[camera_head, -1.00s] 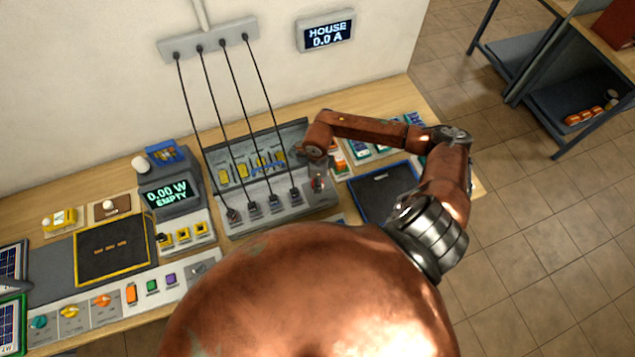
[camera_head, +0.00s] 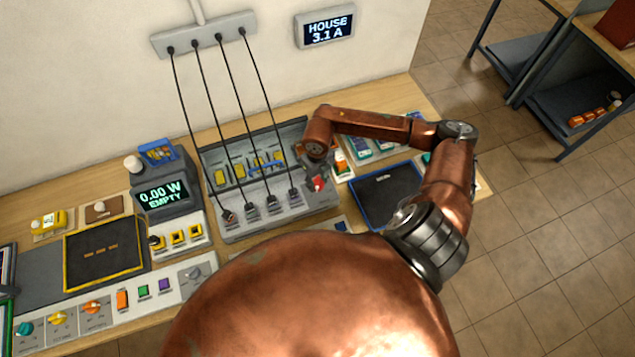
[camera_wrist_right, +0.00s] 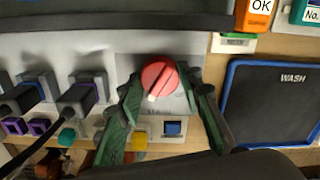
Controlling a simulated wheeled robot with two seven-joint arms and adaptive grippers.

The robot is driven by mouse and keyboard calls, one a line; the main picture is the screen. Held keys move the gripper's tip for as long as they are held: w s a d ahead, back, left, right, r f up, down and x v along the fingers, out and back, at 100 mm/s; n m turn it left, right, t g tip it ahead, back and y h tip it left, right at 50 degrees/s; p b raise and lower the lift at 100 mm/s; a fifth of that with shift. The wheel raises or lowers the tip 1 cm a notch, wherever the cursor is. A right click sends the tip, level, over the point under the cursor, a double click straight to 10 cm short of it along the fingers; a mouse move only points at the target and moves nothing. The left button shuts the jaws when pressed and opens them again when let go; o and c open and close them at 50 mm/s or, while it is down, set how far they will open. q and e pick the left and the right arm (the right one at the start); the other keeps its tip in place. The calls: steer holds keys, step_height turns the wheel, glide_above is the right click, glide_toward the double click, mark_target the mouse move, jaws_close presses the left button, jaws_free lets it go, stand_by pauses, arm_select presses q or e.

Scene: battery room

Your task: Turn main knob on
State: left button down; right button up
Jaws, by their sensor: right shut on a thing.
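The red main knob (camera_head: 317,184) sits at the right end of the grey panel (camera_head: 240,225) on the bench. In the right wrist view the knob (camera_wrist_right: 160,76) is round with a white pointer mark that points down and slightly left. My right gripper (camera_wrist_right: 161,88) has its two green fingers on either side of the knob and is shut on it. In the head view my right arm's wrist hides most of that gripper. The house display (camera_head: 327,28) on the wall reads 3.1 A.
Several black cables run from the wall strip (camera_head: 205,35) down to plugs on the panel, left of the knob. A black tray marked WASH (camera_wrist_right: 275,100) lies to the right. A meter (camera_head: 163,193) reading 0.00 W EMPTY stands to the left.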

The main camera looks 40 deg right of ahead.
mark_target(317, 182)
steer(key=shift+m+b, duration=0.4)
steer(key=shift+m, duration=1.2)
steer(key=o, duration=1.2)
steer(key=shift+c, duration=0.2)
step_height(317, 182, up, 12)
